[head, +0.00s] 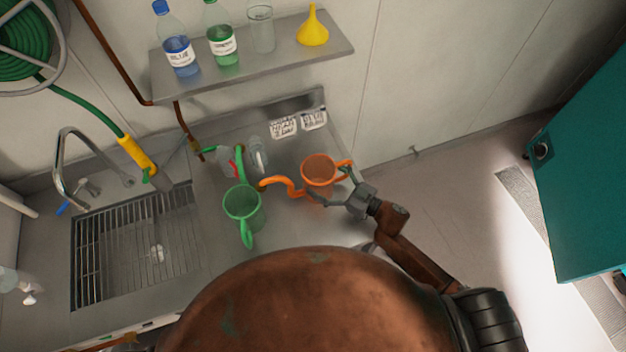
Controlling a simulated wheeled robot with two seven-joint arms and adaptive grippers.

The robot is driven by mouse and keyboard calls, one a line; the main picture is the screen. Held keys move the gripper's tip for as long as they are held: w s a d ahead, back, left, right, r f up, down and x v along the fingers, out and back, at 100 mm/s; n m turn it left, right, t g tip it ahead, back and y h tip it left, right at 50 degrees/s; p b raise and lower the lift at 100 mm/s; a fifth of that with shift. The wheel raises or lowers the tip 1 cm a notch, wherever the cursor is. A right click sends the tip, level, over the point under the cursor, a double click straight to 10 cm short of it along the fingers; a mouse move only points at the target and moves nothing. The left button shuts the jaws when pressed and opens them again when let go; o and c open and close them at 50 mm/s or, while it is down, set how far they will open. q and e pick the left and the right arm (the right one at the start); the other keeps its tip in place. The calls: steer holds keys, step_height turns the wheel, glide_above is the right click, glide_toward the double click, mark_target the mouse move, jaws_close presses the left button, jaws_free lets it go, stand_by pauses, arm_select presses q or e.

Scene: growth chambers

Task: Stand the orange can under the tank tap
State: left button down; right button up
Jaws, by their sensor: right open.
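The orange can (319,171) stands upright on the steel counter, with its spout pointing left and its handle on the right. My right gripper (334,187) is open at the can's near right side, close to its handle. I cannot tell whether its fingers touch the can. A copper pipe (181,118) runs down the wall to a small fitting with a green part behind the green can. I cannot tell from this view whether that fitting is the tank tap.
A green can (242,204) stands left of the orange can, near its spout. Clear vessels (257,155) stand behind. A sink grate (125,240) with a curved faucet (62,160) lies at left. A wall shelf (255,60) holds bottles, a glass and a yellow funnel.

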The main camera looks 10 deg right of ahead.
steer(key=shift+x, duration=1.25)
arm_select(q)
steer(key=shift+w+r, duration=0.2)
steer(key=shift+w, duration=0.5)
arm_select(e)
steer(key=shift+c, duration=0.7)
steer(key=c, duration=0.5)
arm_select(q)
steer(key=shift+s, duration=0.3)
arm_select(e)
steer(key=c, duration=0.5)
steer(key=shift+r, duration=0.1)
